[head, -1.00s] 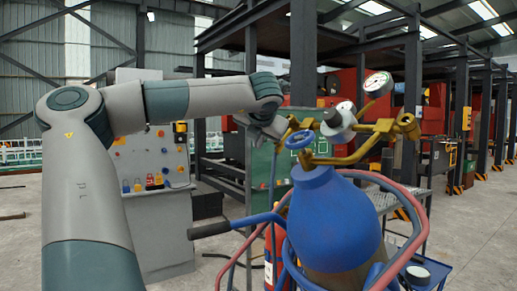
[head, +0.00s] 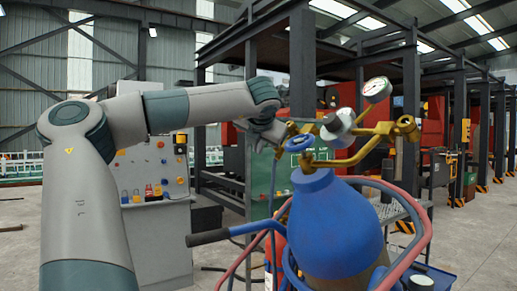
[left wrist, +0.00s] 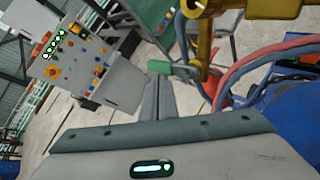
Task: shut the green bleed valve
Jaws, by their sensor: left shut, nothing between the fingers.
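The green bleed valve lever (left wrist: 182,70) shows in the left wrist view, below a brass fitting (left wrist: 202,35). In the head view I cannot make the lever out. The brass valve assembly (head: 368,146) with gauges sits on top of the blue gas cylinder (head: 340,222). My left gripper (left wrist: 159,76) is shut and empty. Its fingertips are just left of the green lever's end in the wrist view; I cannot tell whether they touch. In the head view, the left wrist (head: 268,125) is just left of the brass assembly. My right gripper is not in view.
Red and blue hoses (head: 425,215) loop around the cylinder. A trolley handle (head: 208,237) juts left. A grey control cabinet (head: 160,225) stands behind my left arm.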

